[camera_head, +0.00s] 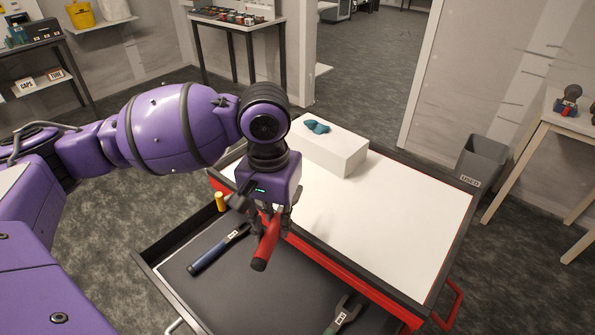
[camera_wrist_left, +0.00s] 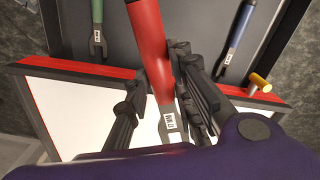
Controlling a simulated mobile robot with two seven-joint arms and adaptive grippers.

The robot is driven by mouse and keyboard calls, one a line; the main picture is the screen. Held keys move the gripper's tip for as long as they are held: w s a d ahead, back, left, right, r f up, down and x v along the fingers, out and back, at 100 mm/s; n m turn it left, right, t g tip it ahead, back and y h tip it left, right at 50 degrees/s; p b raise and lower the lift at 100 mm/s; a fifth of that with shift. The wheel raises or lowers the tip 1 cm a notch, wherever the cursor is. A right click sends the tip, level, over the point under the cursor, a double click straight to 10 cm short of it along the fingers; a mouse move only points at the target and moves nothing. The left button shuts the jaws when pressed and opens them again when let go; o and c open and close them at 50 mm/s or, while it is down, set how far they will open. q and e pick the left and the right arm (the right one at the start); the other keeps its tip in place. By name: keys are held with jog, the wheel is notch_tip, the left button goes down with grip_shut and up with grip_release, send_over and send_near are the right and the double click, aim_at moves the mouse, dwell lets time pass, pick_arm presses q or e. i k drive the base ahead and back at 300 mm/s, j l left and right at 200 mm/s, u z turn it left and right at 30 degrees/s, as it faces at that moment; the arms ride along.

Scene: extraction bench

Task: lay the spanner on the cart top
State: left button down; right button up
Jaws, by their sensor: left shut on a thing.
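My left gripper (camera_head: 270,207) is shut on a red-handled spanner (camera_head: 266,246), held above the open drawer near the cart's front edge. In the left wrist view the red spanner (camera_wrist_left: 148,40) lies between the fingers of the left gripper (camera_wrist_left: 162,105), its metal end with a white label towards the wrist. The white cart top (camera_head: 405,220) has a wide bare area to the right of the gripper. It also shows in the left wrist view (camera_wrist_left: 75,105). My right gripper is not in view.
A white box (camera_head: 335,155) with a teal item (camera_head: 316,127) stands at the cart top's back left. The open drawer (camera_head: 270,290) holds a blue spanner (camera_head: 215,252) and a green one (camera_head: 345,312). A yellow cylinder (camera_head: 220,201) is near the drawer. A grey bin (camera_head: 482,160) stands right.

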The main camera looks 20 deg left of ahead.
aim_at(395, 218)
jog(key=i+l, duration=0.15)
jog(key=l, duration=0.25)
jog(key=i+l+u, duration=0.15)
jog(key=l, duration=0.3)
jog(key=i+l, duration=0.1)
jog(key=l, duration=0.3)
jog(key=i+l+u, duration=0.1)
jog(key=l, duration=0.35)
